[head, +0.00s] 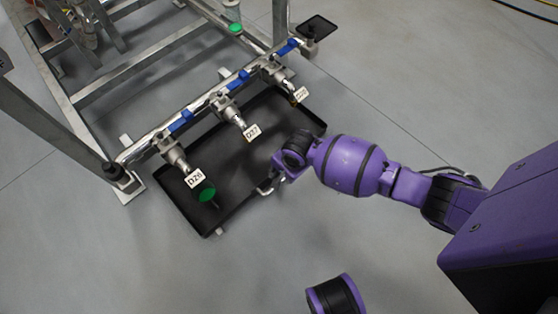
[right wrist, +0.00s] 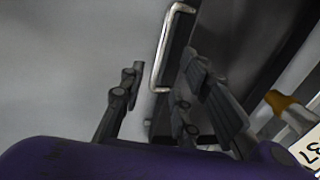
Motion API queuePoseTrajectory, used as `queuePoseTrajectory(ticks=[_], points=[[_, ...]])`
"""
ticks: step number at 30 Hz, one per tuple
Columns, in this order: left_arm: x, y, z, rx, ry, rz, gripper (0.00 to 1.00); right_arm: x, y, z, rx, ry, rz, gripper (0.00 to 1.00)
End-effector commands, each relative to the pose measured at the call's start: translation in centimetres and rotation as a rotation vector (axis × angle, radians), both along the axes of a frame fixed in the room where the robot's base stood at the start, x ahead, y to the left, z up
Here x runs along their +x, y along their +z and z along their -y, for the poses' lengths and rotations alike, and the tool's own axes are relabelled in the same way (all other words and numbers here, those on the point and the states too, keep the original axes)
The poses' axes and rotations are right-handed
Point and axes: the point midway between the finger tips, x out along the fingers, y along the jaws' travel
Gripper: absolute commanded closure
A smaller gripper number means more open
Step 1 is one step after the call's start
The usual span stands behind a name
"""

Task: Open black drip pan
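The black drip pan (head: 232,172) lies on the floor under a row of valves, partly beneath the metal frame. Its silver handle (right wrist: 163,55) shows in the right wrist view, on the pan's near side. My right gripper (head: 268,187) is at the near long side of the pan, partly hidden by its own wrist in the head view. In the right wrist view its fingers (right wrist: 160,85) are spread apart, with the handle between or just beyond them. I cannot tell whether they touch it. My left gripper is not in view.
Valves with white tags (head: 251,131) and blue handles (head: 238,79) hang over the pan from the metal frame (head: 150,138). A green cap (head: 204,191) is above the pan's left end. A small black tray (head: 317,27) is at the top. The near grey floor (head: 110,260) is clear.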

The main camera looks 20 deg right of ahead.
Motion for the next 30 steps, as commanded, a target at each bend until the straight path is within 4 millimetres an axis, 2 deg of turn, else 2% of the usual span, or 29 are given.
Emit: queuePoseTrajectory(ticks=[15,19,27,30], points=[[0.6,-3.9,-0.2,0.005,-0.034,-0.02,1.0,1.2,-7.0,-0.4,0.002,-0.014,-0.001,0.7],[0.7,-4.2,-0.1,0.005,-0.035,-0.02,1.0,1.3,-7.6,-0.5,0.003,-0.015,0.001,0.7],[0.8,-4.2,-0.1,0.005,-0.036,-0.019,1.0,1.4,-7.6,-0.5,0.004,-0.014,0.002,0.7],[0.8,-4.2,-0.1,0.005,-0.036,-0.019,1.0,1.4,-7.6,-0.5,0.004,-0.014,0.002,0.82]])
